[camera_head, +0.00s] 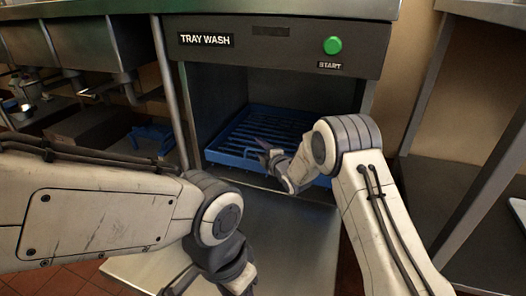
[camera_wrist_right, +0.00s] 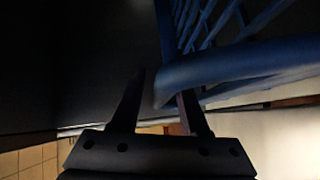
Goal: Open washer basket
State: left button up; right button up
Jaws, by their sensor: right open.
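The washer basket (camera_head: 238,157) is a blue slatted rack inside the open washer (camera_head: 275,45), which is labelled TRAY WASH. My right gripper (camera_head: 262,152) is at the basket's front part and hides some of it. In the right wrist view, my right gripper (camera_wrist_right: 161,84) is open. The basket's blue rim (camera_wrist_right: 235,68) reaches in between its fingers and covers the tip of one finger; I cannot tell whether they touch. My left gripper (camera_head: 205,284) hangs low at the bottom edge, away from the basket, with its fingertips partly cut off.
A green START button (camera_head: 332,45) is on the washer's front. A flat metal panel (camera_head: 285,235) extends in front of the opening. Metal sinks (camera_head: 90,45) stand at the left, with another blue rack (camera_head: 153,138) below. A metal table frame (camera_head: 485,185) is at the right.

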jog(key=shift+d, duration=0.1)
grip_shut()
jog(key=shift+d, duration=0.1)
dwell(1.1)
